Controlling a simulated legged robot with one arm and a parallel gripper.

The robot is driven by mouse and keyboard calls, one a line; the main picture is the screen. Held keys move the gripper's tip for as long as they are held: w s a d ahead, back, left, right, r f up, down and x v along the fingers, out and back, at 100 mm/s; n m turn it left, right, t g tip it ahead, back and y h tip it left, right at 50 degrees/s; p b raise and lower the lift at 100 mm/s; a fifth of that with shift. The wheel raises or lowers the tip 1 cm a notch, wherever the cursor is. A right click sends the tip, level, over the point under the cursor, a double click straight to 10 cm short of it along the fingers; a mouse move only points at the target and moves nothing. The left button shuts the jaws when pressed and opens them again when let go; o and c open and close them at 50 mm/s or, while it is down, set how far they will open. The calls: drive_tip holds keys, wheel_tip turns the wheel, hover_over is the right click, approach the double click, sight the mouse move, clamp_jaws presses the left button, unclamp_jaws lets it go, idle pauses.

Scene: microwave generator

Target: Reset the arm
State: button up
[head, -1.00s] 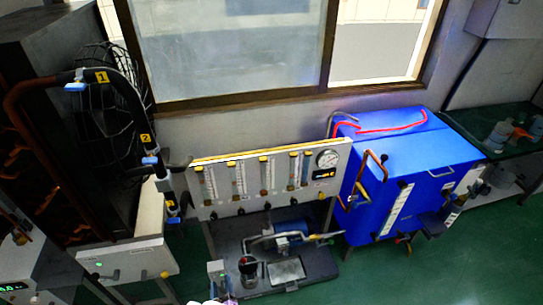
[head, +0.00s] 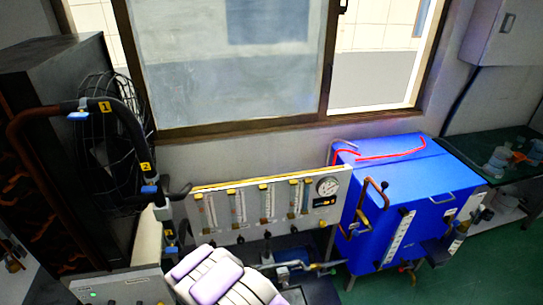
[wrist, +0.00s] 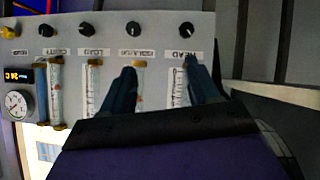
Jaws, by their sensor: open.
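My arm, white and lilac, rises at the bottom middle of the head view in front of the flowmeter panel (head: 262,218). My gripper (wrist: 160,75) shows in the wrist view with its two dark fingers spread apart and nothing between them. In that view the panel (wrist: 100,22) stands upside down behind the fingers, with black knobs (wrist: 187,30) along its upper edge and a round gauge (wrist: 16,104) at the left. The fingers overlap the panel's tubes in the picture; I cannot tell whether they touch it.
A blue tank (head: 415,195) with a red hose (head: 385,153) stands right of the panel. A black pipe with numbered valves (head: 125,130) and a fan cage (head: 100,150) are at the left. Green floor (head: 480,270) is open at the lower right.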

drive_tip(key=d+r+m+g, duration=0.1)
drive_tip(key=d+r+g, duration=0.4)
drive_tip(key=r, duration=0.6)
drive_tip(key=s+d+r+m+g, duration=0.1)
drive_tip(key=s+d+r+g, duration=0.1)
drive_tip(key=s+d+r, duration=0.75)
drive_tip(key=s+d+r+g, duration=0.2)
drive_tip(key=s+d+r, duration=0.3)
drive_tip(key=s, duration=0.5)
drive_tip(key=s+d+r+m+g, duration=0.1)
drive_tip(key=s+d+r, duration=0.4)
drive_tip(key=s, duration=0.5)
drive_tip(key=s+d+r+m+g+h, duration=0.1)
drive_tip(key=s+d+r+g, duration=0.2)
drive_tip(key=s, duration=0.8)
drive_tip(key=d+r, duration=0.2)
drive_tip(key=d, duration=0.2)
drive_tip(key=shift+d+r, duration=0.25)
drive_tip(key=shift+d, duration=0.05)
